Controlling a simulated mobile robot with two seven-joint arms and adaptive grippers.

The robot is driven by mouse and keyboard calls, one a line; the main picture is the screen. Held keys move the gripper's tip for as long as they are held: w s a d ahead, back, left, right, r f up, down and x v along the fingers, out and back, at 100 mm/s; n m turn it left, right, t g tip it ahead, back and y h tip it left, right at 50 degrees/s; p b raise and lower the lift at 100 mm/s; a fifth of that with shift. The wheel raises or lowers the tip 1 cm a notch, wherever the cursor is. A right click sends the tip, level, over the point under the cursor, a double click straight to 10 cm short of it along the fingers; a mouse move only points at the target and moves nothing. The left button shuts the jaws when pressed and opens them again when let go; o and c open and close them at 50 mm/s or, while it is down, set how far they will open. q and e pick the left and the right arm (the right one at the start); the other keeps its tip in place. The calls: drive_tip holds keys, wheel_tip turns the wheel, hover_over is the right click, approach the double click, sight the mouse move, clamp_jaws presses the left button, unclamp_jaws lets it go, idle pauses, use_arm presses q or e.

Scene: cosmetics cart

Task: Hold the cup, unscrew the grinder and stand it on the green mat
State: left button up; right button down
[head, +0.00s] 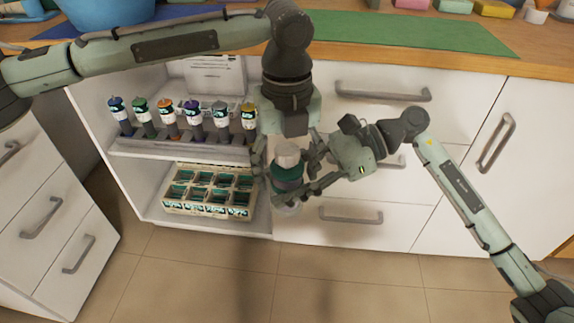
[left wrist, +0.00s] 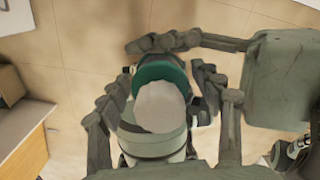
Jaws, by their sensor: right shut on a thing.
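The grinder (head: 287,155) shows a pale grey rounded top, upright above a dark green band; it also shows in the left wrist view (left wrist: 160,106). The cup (head: 287,208) is below it, partly hidden by fingers. My right gripper (head: 300,188) comes in from the right and is shut around the cup, holding it in the air before the cabinet. My left gripper (head: 288,165) points down from above. Its fingers stand on both sides of the grinder's top, apart from it; they also flank it in the left wrist view (left wrist: 160,95). The green mat (head: 400,32) lies bare on the counter.
A blue bowl (head: 105,12) stands at the counter's left. The open shelf holds several coloured bottles (head: 170,115) and, below, a crate (head: 210,205) with compartments. White drawers (head: 400,120) are behind my grippers. Small coloured blocks (head: 495,8) lie along the back of the counter.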

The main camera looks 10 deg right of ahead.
use_arm(q)
drive_tip(key=c, duration=1.1)
drive_tip(key=n, duration=0.3)
drive_tip(key=shift+n, duration=0.3)
drive_tip(key=o, duration=1.3)
drive_tip(key=shift+c, duration=0.2)
drive_tip(key=shift+r, duration=0.15)
